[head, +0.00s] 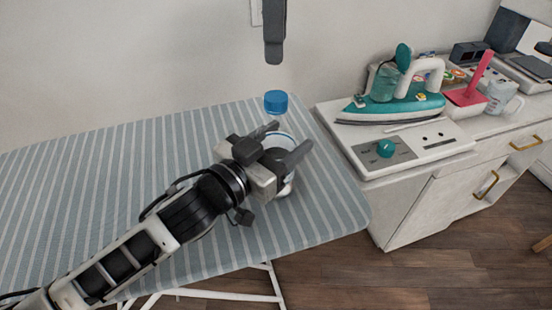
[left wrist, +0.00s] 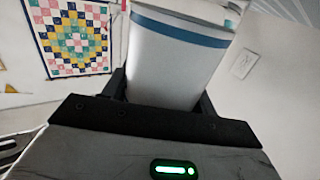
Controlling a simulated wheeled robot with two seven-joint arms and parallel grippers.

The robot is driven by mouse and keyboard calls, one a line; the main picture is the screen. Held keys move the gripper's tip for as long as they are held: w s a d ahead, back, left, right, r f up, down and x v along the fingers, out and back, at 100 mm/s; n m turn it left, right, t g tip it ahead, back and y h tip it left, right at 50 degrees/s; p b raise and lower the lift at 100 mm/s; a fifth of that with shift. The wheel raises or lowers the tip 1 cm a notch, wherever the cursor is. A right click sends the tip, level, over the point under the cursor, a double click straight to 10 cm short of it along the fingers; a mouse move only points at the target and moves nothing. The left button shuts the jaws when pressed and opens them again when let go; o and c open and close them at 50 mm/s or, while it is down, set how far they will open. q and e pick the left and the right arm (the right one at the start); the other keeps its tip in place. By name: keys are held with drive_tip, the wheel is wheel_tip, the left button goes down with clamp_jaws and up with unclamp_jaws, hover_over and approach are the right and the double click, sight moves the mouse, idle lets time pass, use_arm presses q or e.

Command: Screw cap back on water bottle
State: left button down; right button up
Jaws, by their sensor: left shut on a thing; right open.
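The water bottle (head: 273,122) stands upright on the striped ironing board. It is pale, with a clear neck and a blue band. The blue cap (head: 275,102) sits on top of the neck; I cannot tell whether it is threaded on. My left gripper (head: 291,138) is shut around the bottle's body and hides much of it. The bottle (left wrist: 175,62) fills the space between the fingers in the left wrist view. My right gripper (head: 274,50) hangs above the cap, apart from it and empty. It is open, seen nearly edge-on.
The ironing board (head: 90,175) is otherwise clear around the bottle. To the right, a white cabinet (head: 440,195) carries a teal and white iron (head: 395,105) on a control panel, a pink item (head: 470,92) and a mug (head: 501,96). A wall stands behind the board.

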sight(276, 96)
drive_tip(key=shift+f, duration=4)
drive_tip(key=c, duration=1)
drive_tip(key=o, duration=1.1)
drive_tip(key=shift+o, duration=0.2)
